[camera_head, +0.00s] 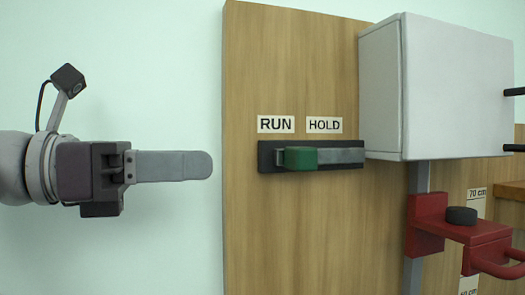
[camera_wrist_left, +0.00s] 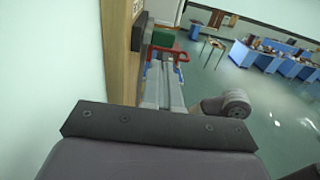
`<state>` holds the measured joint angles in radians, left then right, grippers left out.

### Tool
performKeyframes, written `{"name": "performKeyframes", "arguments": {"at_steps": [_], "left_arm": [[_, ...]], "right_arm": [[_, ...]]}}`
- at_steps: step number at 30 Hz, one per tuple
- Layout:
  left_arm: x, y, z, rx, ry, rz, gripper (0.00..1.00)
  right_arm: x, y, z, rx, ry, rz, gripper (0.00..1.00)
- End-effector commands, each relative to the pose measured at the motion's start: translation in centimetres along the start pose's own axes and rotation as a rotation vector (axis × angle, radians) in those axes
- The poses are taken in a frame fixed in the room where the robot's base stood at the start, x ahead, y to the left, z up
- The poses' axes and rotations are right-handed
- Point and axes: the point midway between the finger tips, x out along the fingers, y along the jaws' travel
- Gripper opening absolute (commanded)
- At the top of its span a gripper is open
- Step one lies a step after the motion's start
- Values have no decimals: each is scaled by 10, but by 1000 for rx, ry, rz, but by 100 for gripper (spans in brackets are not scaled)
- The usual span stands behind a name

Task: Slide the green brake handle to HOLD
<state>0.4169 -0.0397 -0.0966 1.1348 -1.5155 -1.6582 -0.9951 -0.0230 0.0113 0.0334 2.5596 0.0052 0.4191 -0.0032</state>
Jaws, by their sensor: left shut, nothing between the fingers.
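The green brake handle (camera_head: 297,158) sits in a dark slide track (camera_head: 341,156) on the wooden panel, below the RUN label (camera_head: 276,124) and just left of the spot under the HOLD label (camera_head: 324,125). The bare metal rail shows to its right. My left gripper (camera_head: 211,165) is shut and empty, pointing right at about the handle's height. A gap separates its tip from the handle in the head view. In the left wrist view the green handle (camera_wrist_left: 169,38) shows beyond the fingers (camera_wrist_left: 163,75). My right gripper is not in view.
A grey box (camera_head: 455,90) juts from the panel right of the track. Below it a red bracket (camera_head: 455,230) with a black knob is on a vertical metal rail. Blue benches (camera_wrist_left: 265,60) stand far off.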

Motion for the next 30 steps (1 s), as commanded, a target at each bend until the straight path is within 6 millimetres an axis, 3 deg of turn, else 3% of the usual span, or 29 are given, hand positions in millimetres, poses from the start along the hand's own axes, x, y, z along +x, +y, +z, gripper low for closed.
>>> {"name": "performKeyframes", "arguments": {"at_steps": [6, 12, 30], "left_arm": [[48, -2, 6, 0, 0, -7, 0], [76, -1, 5, 0, 0, -3, 0], [89, 0, -2, 0, 1, -1, 0]], "right_arm": [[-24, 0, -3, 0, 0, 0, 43], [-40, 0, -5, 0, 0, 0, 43], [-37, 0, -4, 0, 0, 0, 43]]}}
